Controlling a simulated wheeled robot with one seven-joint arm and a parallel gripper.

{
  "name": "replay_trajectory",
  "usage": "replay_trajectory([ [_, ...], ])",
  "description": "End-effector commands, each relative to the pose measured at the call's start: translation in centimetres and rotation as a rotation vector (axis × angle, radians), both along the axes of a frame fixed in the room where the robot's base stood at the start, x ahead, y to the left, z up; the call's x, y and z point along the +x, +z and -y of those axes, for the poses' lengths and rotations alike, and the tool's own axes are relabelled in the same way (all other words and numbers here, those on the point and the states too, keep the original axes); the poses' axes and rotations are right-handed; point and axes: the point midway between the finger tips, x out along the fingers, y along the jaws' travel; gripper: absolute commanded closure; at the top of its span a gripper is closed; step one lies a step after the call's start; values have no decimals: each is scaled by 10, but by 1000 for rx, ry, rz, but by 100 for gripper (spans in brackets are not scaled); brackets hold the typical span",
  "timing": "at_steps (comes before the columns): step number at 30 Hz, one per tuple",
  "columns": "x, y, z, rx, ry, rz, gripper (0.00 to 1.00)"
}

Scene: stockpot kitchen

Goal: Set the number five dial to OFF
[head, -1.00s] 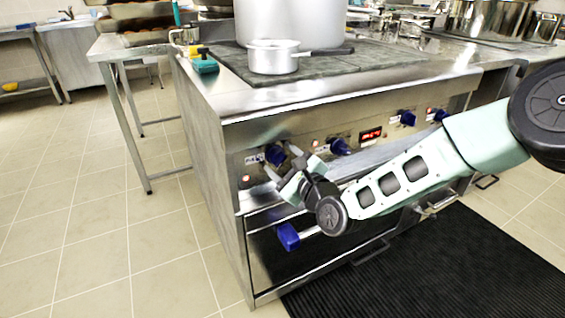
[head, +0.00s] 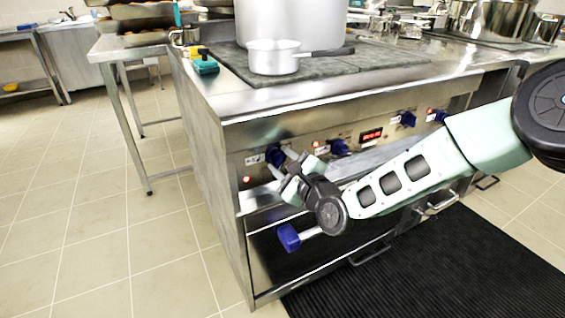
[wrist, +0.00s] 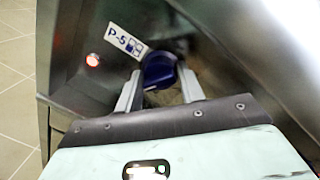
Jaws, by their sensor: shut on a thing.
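The number five dial is a dark blue knob (wrist: 159,71) beside a white "P-5" label (wrist: 126,42). In the head view the knob (head: 274,156) is the leftmost on the steel stove front. My gripper (wrist: 160,88) has one finger on each side of the knob and is shut on it. In the head view my gripper (head: 281,164) reaches the knob from the lower right. A red light (wrist: 92,60) glows on the panel beside the label. The knob's pointer marking is too small to read.
More blue knobs (head: 340,147) and a red display (head: 371,135) line the panel to the right. A blue-ended handle (head: 289,237) juts out below my gripper. A small saucepan (head: 272,58) and a big stockpot (head: 290,22) stand on the cooktop.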

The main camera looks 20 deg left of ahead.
Motion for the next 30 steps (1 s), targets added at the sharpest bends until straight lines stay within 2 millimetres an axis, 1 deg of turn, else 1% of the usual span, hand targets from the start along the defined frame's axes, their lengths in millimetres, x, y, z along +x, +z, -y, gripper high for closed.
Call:
replay_trajectory([
  [30,-1,1,-1,-617,-1,726,85],
])
